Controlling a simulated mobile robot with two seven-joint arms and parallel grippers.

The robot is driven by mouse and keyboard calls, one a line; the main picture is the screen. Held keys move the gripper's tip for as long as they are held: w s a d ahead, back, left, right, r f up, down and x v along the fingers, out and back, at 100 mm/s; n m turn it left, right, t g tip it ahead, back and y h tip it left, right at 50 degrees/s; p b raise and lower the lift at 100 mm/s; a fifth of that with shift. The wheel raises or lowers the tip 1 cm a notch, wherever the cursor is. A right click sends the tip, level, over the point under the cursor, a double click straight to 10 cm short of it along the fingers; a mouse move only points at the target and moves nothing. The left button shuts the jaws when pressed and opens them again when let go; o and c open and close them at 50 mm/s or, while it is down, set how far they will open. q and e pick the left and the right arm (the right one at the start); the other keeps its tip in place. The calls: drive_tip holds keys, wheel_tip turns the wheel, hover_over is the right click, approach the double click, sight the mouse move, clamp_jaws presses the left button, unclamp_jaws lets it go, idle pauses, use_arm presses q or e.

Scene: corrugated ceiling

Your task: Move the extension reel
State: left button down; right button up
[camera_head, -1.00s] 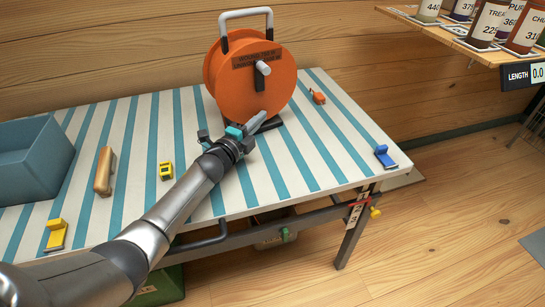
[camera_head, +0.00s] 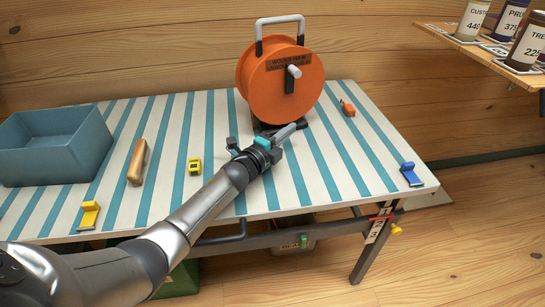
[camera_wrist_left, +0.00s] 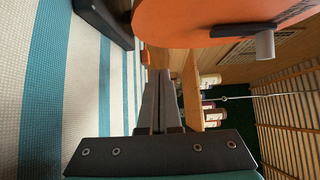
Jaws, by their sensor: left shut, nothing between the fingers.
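The extension reel (camera_head: 262,92) is an orange drum with a black label, a grey crank knob and a silver handle with a white grip. It stands upright on a black foot at the back of the striped table. My left gripper (camera_head: 298,126) is shut and empty, low in front of the reel's foot. In the left wrist view, the shut fingers (camera_wrist_left: 160,95) point past the orange drum (camera_wrist_left: 190,18), which fills the top. The black foot shows at the upper left there. Whether the fingers touch the reel is unclear. My right gripper is not in view.
The striped table (camera_head: 330,195) also holds a blue-grey bin (camera_head: 50,165), a wooden-handled tool (camera_head: 137,162), a yellow tape measure (camera_head: 195,166), a small orange item (camera_head: 348,108), and yellow (camera_head: 89,214) and blue (camera_head: 410,174) clamps. A shelf (camera_head: 480,50) with bottles is at right.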

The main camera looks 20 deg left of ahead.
use_arm(q)
drive_tip(key=p+v, duration=0.1)
drive_tip(key=v, duration=0.4)
drive_tip(key=p+v, duration=0.1)
drive_tip(key=v, duration=0.1)
drive_tip(key=shift+s+a+p, duration=0.25)
drive_tip(key=shift+a+p, duration=0.05)
drive_tip(key=shift+a, duration=0.05)
drive_tip(key=shift+v, duration=0.75)
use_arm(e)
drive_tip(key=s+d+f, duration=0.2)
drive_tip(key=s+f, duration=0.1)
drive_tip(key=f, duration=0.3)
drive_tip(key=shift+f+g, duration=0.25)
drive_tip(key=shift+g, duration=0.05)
